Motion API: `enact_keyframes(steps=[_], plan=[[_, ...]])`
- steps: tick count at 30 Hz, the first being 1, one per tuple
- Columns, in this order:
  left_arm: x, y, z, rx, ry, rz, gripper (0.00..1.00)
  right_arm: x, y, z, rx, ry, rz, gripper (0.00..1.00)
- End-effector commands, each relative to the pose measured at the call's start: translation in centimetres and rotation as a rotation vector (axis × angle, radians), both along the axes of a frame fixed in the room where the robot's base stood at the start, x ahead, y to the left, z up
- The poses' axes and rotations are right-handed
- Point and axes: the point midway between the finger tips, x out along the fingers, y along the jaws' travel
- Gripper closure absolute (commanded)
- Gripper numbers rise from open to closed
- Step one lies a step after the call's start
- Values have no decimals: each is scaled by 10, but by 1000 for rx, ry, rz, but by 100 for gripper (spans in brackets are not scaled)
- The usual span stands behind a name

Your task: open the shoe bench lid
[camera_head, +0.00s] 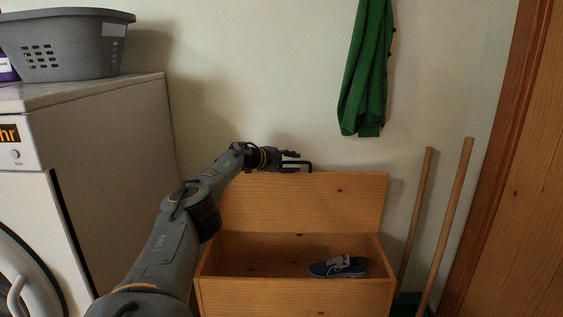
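The wooden shoe bench (290,299) stands against the wall, with its inside showing. Its lid (310,205) is raised and stands nearly upright at the back of the box. A black handle (311,166) shows at the lid's top edge. My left arm reaches in from the lower left, and my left gripper (291,157) is at the lid's top edge, right by the handle. It is small and dark here, so I cannot tell whether its fingers are closed or touch the handle. A blue shoe (337,267) with white laces lies in the box. My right gripper is not in view.
A white washing machine (105,135) stands left of the bench, with a grey laundry basket (68,45) on top. A green garment (367,70) hangs on the wall above the lid. Two wooden poles (445,225) lean at the right, near a brown door frame (497,150).

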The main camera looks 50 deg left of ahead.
Motion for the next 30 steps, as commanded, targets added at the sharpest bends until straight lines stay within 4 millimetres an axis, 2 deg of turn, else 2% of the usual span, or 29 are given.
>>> enact_keyframes(steps=[8, 18, 30], plan=[[-16, -3, 7, 7, -4, -3, 66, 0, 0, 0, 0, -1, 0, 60], [-50, -3, 20, 4, -5, -4, 66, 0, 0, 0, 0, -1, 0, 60], [-60, -5, 24, 3, -6, -4, 66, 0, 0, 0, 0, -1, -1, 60]])
